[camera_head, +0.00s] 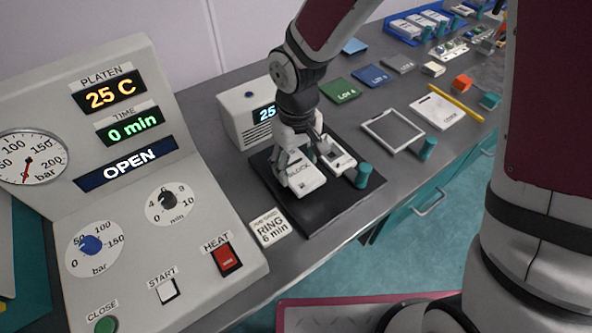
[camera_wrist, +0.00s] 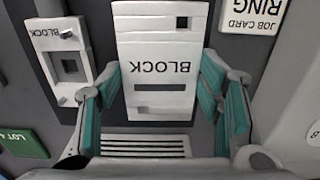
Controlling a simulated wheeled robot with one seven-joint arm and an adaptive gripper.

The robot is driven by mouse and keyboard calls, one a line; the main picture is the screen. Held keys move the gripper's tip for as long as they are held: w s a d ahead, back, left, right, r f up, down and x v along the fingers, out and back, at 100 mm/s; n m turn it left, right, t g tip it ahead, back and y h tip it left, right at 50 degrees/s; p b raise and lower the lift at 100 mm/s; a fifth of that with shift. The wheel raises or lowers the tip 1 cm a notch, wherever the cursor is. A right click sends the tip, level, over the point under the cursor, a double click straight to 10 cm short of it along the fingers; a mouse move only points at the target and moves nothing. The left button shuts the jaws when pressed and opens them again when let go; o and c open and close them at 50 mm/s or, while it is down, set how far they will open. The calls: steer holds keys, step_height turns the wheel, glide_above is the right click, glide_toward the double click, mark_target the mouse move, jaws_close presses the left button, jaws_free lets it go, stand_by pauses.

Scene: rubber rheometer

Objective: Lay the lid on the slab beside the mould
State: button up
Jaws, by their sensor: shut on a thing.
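The lid (camera_head: 306,180) is a pale plate marked BLOCK. My gripper (camera_wrist: 160,88) is shut on it, with teal pads at its two sides in the wrist view, where the lid (camera_wrist: 160,45) lies across the picture's middle. It is over the left part of the black slab (camera_head: 325,215); I cannot tell whether it touches the slab. The mould (camera_head: 338,157), also marked BLOCK, has a square opening and rests on the slab to the right of the lid. In the wrist view the mould (camera_wrist: 48,55) is at the left, apart from the lid. My fingers hide part of the slab.
A teal cylinder (camera_head: 363,175) is at the mould's right. A RING job card (camera_head: 270,226) lies left of the slab. The press console (camera_head: 150,200) stands at the left and a display box (camera_head: 248,112) behind the slab. A grey frame (camera_head: 393,130) lies further right. The slab's front is bare.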

mark_target(296, 167)
steer(key=shift+w+a, duration=0.1)
steer(key=shift+w, duration=0.1)
steer(key=shift+f, duration=1.75)
steer(key=shift+f, duration=0.15)
steer(key=o, duration=1.4)
